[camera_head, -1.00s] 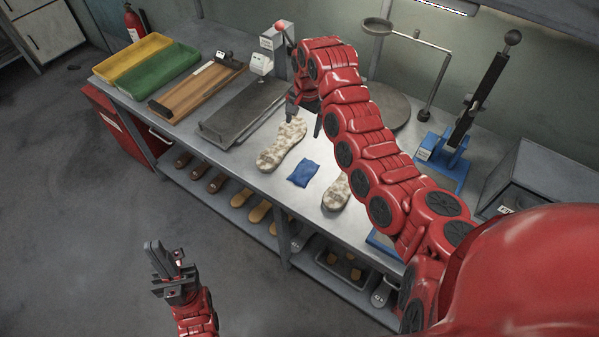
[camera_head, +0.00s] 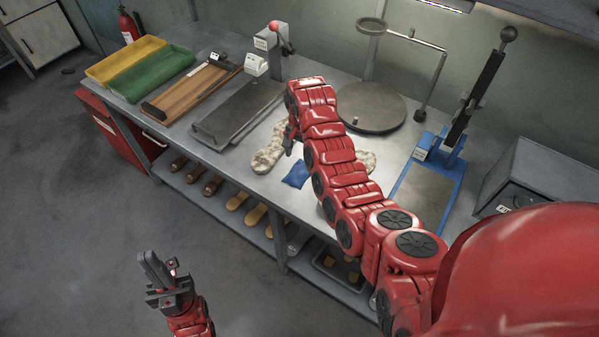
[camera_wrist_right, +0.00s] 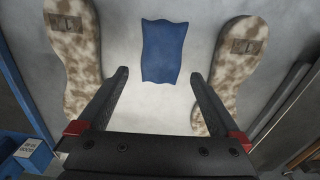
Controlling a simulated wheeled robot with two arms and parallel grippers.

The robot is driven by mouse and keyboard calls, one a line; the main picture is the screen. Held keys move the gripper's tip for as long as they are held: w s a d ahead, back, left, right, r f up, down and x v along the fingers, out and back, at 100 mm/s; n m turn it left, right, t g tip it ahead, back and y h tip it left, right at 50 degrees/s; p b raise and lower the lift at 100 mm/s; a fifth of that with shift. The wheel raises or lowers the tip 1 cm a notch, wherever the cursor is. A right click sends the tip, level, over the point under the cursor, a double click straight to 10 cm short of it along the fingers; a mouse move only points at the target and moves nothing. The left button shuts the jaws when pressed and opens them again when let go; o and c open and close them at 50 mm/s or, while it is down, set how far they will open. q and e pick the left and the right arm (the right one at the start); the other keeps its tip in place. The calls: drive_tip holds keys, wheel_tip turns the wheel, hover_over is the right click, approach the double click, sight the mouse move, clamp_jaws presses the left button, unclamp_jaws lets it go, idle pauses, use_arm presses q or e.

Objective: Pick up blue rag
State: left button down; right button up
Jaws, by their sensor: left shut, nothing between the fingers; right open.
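The blue rag (camera_head: 296,174) lies flat on the grey workbench, partly hidden by my right arm in the head view. In the right wrist view the whole rag (camera_wrist_right: 164,51) shows between two mottled soles. My right gripper (camera_wrist_right: 158,82) is open, with its fingers pointing toward the rag and apart from it. In the head view the right gripper (camera_head: 291,141) is over the bench beside the rag, its tips mostly hidden. My left gripper (camera_head: 160,270) is shut and empty, away from the bench over the floor.
One mottled sole (camera_head: 268,157) lies left of the rag; the other (camera_head: 367,160) is mostly behind my right arm. A dark tray (camera_head: 236,112), a round plate (camera_head: 372,108) and a blue-based press (camera_head: 446,150) stand around. Sandals and other footwear fill the shelf below.

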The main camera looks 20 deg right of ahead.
sight(299, 170)
drive_tip(key=f+p, duration=0.3)
drive_tip(key=shift+s+a+f, duration=0.15)
drive_tip(key=shift+a+f, duration=0.2)
drive_tip(key=shift+f, duration=0.75)
drive_tip(key=c, duration=1.1)
drive_tip(key=shift+r, duration=0.15)
